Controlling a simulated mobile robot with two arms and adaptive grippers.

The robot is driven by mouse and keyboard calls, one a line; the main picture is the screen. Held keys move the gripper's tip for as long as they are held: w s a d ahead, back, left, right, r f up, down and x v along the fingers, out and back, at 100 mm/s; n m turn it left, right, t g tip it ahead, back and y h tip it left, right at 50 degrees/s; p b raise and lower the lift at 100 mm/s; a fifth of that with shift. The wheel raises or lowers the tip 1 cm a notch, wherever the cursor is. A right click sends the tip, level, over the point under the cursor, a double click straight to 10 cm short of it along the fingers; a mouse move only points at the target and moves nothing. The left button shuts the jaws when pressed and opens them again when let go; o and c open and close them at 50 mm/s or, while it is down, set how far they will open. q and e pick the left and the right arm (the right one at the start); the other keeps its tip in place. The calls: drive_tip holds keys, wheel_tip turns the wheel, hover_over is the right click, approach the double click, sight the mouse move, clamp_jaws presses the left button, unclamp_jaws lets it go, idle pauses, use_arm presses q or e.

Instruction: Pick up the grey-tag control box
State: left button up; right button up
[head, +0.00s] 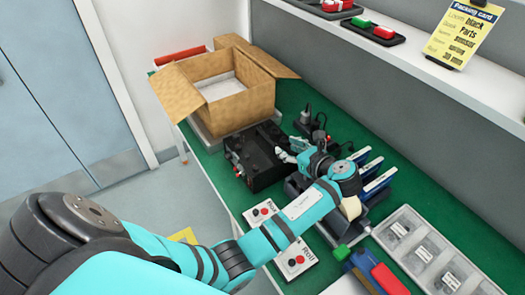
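A black box (256,158) with small red knobs on its near left side lies on the green bench top, in front of the cardboard carton. It looks like a control box, but I cannot make out a grey tag on it. My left gripper (290,150) is at the right end of this box, its fingers apart and nothing seen between them. I cannot tell whether a finger touches the box. Two white panels with red and black buttons, one (262,213) and another (297,260), lie nearer, partly beside my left arm. My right gripper is out of view.
An open cardboard carton (240,105) stands at the bench's far end. Black plugs (310,122) and blue-white upright pieces (372,170) are close to the gripper. A grey compartment tray (408,222) lies at right. A shelf with a yellow packing card (463,35) runs above.

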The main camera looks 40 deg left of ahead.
sight(268, 138)
use_arm(q)
drive_tip(key=x, duration=0.7)
drive_tip(key=shift+x, duration=0.9)
drive_tip(key=x, duration=0.5)
drive_tip(key=shift+w+f, duration=0.1)
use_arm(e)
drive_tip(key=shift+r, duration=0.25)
use_arm(q)
drive_tip(key=shift+c, duration=0.7)
clamp_jaws()
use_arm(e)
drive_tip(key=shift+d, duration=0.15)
use_arm(q)
drive_tip(key=shift+w+r, duration=0.15)
drive_tip(key=shift+r, duration=0.15)
